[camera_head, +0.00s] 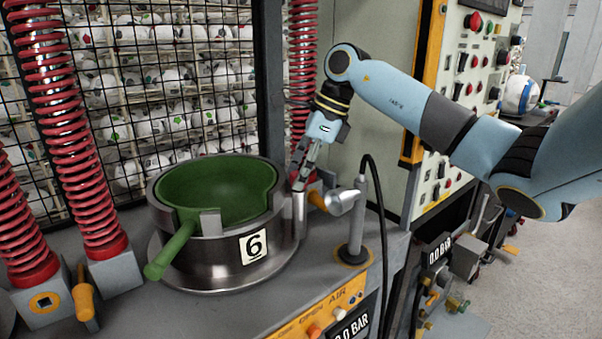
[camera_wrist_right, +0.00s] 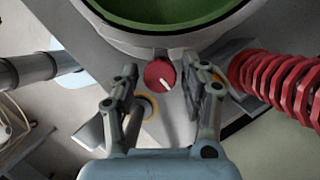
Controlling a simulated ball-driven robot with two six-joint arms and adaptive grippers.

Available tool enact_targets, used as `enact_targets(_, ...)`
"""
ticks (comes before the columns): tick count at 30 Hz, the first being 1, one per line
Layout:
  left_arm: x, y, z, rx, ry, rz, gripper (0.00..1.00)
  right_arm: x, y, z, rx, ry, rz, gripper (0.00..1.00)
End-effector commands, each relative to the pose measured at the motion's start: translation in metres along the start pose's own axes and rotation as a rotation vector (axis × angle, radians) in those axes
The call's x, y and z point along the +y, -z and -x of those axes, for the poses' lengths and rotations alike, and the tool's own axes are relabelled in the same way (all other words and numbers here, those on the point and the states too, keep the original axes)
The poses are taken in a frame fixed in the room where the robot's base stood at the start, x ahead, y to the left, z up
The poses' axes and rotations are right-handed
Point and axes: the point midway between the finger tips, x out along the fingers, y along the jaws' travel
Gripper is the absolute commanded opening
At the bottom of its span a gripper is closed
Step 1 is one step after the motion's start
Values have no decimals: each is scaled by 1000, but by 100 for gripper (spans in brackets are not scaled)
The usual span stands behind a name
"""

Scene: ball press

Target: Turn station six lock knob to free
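The station six press (camera_head: 255,246) is a round metal ring with a "6" label, holding a green bowl (camera_head: 220,190). In the right wrist view a round red knob (camera_wrist_right: 159,74) with a white pointer line sits just outside the metal ring. The pointer slants down and to the right. I take this to be the lock knob; no lettering beside it is readable. My right gripper (camera_head: 299,172) points down at the right side of the ring. In the wrist view the right gripper (camera_wrist_right: 166,78) is open, its fingers on either side of the knob with visible gaps. The left gripper is out of view.
A post with a metal nozzle (camera_head: 345,200) and a black hose stands just right of the gripper. Red springs (camera_head: 72,130) rise at the left, another behind the gripper. A green handle (camera_head: 170,252) sticks out at the front left. A control panel (camera_head: 445,180) stands at the right.

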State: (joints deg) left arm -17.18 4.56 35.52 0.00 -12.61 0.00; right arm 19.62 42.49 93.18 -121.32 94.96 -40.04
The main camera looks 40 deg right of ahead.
Motion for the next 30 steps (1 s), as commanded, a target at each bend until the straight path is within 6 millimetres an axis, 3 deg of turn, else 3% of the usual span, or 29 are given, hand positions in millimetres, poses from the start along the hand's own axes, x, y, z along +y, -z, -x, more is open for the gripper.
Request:
enact_targets(9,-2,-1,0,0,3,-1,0,0,0,1,0,1,-1,55)
enact_targets(13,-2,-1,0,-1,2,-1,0,-1,1,11,1,4,-1,55)
enact_targets(24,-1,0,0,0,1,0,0,-1,1,89,3,5,0,55)
enact_targets(30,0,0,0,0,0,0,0,-1,0,115,1,2,0,55)
